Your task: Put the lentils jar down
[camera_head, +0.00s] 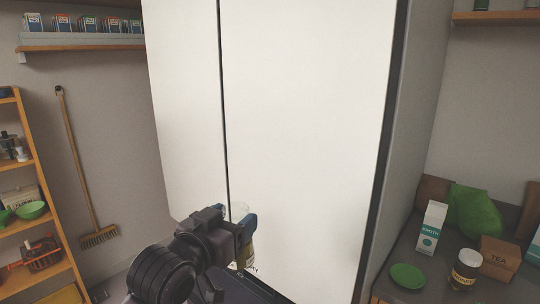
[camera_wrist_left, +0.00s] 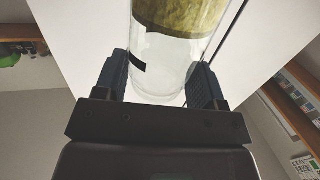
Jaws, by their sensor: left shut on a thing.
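The lentils jar is a clear glass jar with yellow-green contents. In the left wrist view the jar (camera_wrist_left: 165,48) stands between the two fingers, its empty clear part nearest the gripper. In the head view the jar (camera_head: 248,256) is mostly hidden behind my left gripper (camera_head: 240,228), with only a pale glass top and a bit of yellowish side showing. My left gripper is shut on the jar and holds it in front of a tall white cabinet (camera_head: 300,130). The fingers also show in the left wrist view (camera_wrist_left: 160,82). My right gripper is not in view.
A wooden shelf rack (camera_head: 32,165) and a broom (camera_head: 78,170) stand at left.

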